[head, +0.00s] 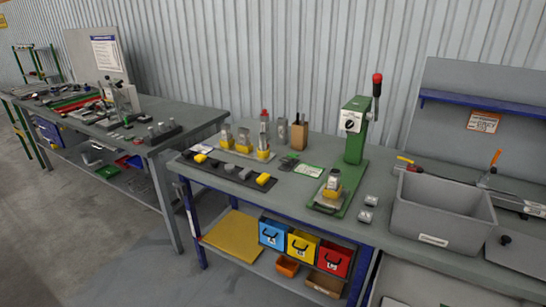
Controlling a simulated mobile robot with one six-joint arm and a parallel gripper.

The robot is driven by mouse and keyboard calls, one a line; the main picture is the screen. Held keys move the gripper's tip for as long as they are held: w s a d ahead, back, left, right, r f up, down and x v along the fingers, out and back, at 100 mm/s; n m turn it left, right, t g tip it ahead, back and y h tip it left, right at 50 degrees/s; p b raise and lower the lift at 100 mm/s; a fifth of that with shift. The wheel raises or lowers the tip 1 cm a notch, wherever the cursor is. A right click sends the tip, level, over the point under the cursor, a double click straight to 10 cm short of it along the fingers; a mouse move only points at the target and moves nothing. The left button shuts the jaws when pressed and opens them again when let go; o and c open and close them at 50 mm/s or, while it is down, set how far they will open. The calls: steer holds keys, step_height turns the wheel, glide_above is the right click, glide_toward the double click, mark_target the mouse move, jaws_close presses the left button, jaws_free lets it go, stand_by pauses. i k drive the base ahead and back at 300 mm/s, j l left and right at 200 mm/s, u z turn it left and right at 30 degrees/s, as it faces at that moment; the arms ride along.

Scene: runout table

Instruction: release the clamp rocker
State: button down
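No part is marked as the clamp rocker, and I cannot tell for sure which one it is. A clamp-like device with an orange handle (495,158) stands at the right, behind the grey bin, its handle tilted up. A second orange-and-yellow handle (406,162) lies low at the bin's back left corner. A green press (355,150) stands mid-table, with a red-knobbed lever (377,85) pointing up and a dial on a white plate (350,122). A metal part in a yellow holder (331,192) sits on the press base. My gripper is not in view.
A grey bin (430,218) stands right of the press. Yellow-based parts (243,140) and a dark strip of pieces (230,172) fill the table's left. Two small metal blocks (368,203) lie between press and bin. Another cluttered bench (170,115) stands at left; floor (110,250) shows before it.

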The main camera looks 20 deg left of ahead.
mark_target(291, 156)
steer(key=i+j, duration=0.25)
steer(key=j, duration=0.15)
steer(key=i+j, duration=0.25)
steer(key=j, duration=0.2)
steer(key=i+j, duration=0.25)
steer(key=j, duration=0.15)
steer(key=i+j, duration=0.2)
steer(key=j, duration=0.2)
steer(key=i+j+z, duration=0.1)
steer(key=i+j, duration=0.15)
steer(key=j, duration=0.2)
steer(key=i+l, duration=0.25)
steer(key=i, duration=0.2)
steer(key=i+l, duration=0.25)
steer(key=i, duration=0.25)
